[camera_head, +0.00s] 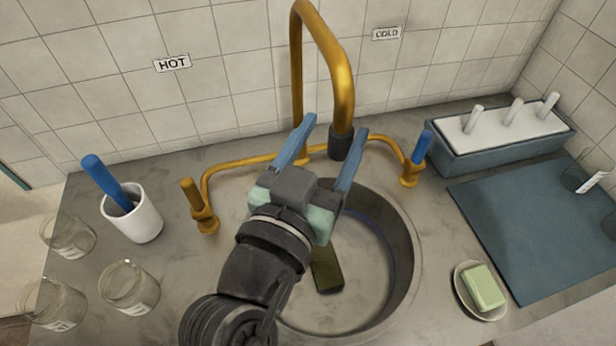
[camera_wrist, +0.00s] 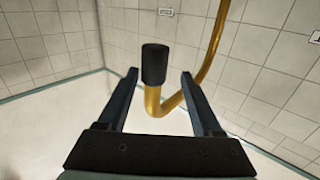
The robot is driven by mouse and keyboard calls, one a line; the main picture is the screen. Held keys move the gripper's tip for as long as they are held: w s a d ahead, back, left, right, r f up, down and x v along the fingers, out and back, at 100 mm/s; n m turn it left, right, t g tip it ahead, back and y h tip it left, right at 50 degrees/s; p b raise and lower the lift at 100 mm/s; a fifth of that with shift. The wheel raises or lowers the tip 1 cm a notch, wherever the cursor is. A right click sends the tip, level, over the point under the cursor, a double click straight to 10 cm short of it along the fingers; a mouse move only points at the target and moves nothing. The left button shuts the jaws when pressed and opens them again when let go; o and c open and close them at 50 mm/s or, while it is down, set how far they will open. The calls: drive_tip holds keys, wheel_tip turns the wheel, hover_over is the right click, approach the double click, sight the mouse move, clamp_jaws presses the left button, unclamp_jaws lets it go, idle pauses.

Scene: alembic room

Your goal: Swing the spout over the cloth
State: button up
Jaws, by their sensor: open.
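The brass spout (camera_head: 342,88) rises at the back of the sink and bends over to a black tip (camera_head: 341,142) above the basin's back edge. My gripper (camera_head: 335,126) is open over the sink, fingers pointing toward the wall. The black tip appears between the two fingers in the head view. In the wrist view, the black tip (camera_wrist: 154,64) also shows between the open fingers (camera_wrist: 159,74), with the brass tube (camera_wrist: 190,95) curving off right. I cannot tell whether a finger touches it. A flat blue-grey cloth (camera_head: 540,235) lies on the counter right of the sink.
The sink (camera_head: 398,250) holds a dark green block (camera_head: 326,270). Brass taps stand left (camera_head: 203,208) and right (camera_head: 412,165). Right are a soap dish (camera_head: 463,290) and a blue box (camera_head: 500,148); left are a white cup (camera_head: 140,218) and glasses (camera_head: 128,288).

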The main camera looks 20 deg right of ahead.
drive_tip(key=p+v, duration=0.1)
drive_tip(key=v, duration=0.7)
drive_tip(key=shift+a+r, duration=0.1)
